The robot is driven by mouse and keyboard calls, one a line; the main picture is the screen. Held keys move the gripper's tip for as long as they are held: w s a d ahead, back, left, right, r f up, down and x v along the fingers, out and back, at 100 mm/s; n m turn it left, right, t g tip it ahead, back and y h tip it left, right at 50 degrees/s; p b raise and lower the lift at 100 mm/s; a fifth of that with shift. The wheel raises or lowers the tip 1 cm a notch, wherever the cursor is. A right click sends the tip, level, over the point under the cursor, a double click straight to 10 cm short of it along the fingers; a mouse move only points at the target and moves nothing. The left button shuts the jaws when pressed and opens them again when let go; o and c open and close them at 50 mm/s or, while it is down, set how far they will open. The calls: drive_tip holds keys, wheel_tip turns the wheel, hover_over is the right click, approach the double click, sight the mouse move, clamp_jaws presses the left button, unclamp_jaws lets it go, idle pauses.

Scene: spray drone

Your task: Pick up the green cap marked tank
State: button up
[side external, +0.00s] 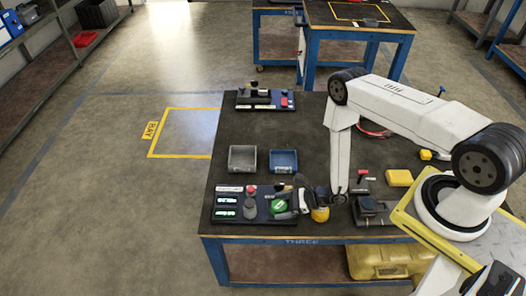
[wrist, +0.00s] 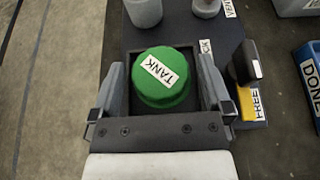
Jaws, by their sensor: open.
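The green cap (wrist: 163,92) with a white TANK label sits on a dark panel in the wrist view. In the side external view the green cap (side external: 278,207) is at the front left of the workbench. My gripper (wrist: 161,66) is open, with one finger on each side of the cap. I cannot tell whether either finger touches it. In the side external view my gripper (side external: 295,202) is low over the panel, just right of the cap.
A grey bin (side external: 243,147) and a blue bin (side external: 284,152) stand behind the panel; the blue one reads DONE (wrist: 309,75) in the wrist view. A black part and a yellow tab (wrist: 246,103) lie close to the right finger. The bench middle behind the bins is clear.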

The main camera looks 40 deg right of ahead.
drive_tip(key=c, duration=1.3)
drive_tip(key=shift+r, duration=0.2)
drive_tip(key=shift+r, duration=0.8)
drive_tip(key=s+d+r, duration=0.1)
drive_tip(key=s+r, duration=1)
drive_tip(key=s, duration=0.3)
drive_tip(key=shift+d, duration=0.25)
